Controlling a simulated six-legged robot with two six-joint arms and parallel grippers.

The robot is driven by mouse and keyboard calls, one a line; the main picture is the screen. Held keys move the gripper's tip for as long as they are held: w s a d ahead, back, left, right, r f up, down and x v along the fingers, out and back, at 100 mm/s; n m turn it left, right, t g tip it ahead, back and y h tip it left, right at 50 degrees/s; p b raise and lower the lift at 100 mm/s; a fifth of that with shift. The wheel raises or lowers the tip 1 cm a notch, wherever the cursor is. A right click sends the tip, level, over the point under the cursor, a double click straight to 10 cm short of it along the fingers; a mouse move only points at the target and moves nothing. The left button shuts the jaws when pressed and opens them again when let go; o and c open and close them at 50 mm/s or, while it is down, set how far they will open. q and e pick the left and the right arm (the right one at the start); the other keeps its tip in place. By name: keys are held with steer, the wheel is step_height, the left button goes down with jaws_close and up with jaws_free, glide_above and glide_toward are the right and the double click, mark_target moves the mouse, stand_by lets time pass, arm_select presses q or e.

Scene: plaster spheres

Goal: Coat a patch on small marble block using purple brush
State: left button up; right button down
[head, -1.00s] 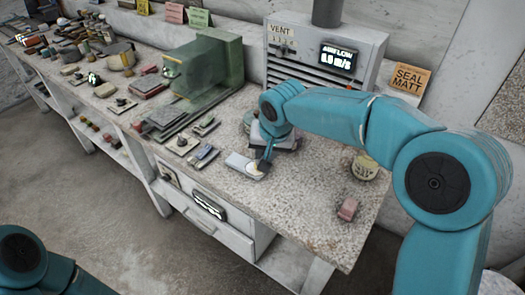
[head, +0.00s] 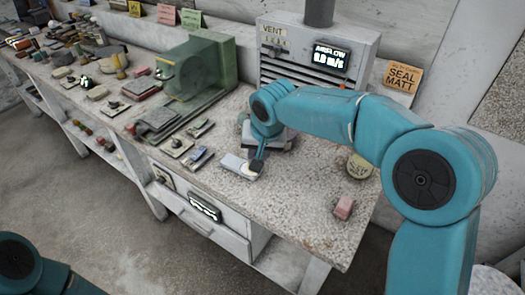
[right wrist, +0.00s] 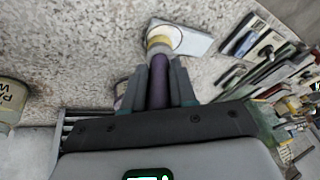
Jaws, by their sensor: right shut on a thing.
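The small marble block (head: 231,162) is a pale flat slab lying on the speckled worktop in the head view. It also shows at the top of the right wrist view (right wrist: 196,42), with a thin dark curved outline near its end. My right gripper (head: 257,163) is shut on the purple brush (right wrist: 159,82) and holds it by the handle. The brush's pale head is at the near end of the block and overlaps it in the wrist view; I cannot tell whether the bristles touch. My left gripper is out of view; only part of that arm shows at lower left.
A pink block (head: 344,207) lies near the right edge of the worktop (head: 300,205). A labelled tub (head: 360,166) stands behind it. A vent unit (head: 305,60) and a green machine (head: 200,75) stand at the back. Small tools lie left of the block.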

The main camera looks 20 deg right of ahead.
steer(key=shift+w+a+r, duration=0.1)
steer(key=shift+w+a, duration=0.2)
steer(key=shift+w, duration=0.05)
steer(key=shift+s+d+r+p, duration=0.3)
steer(key=shift+s+d+r, duration=0.15)
steer(key=shift+s+r, duration=0.2)
steer(key=shift+w, duration=0.1)
steer(key=shift+w+a+f, duration=0.5)
steer(key=shift+w+a, duration=0.25)
steer(key=shift+w, duration=0.15)
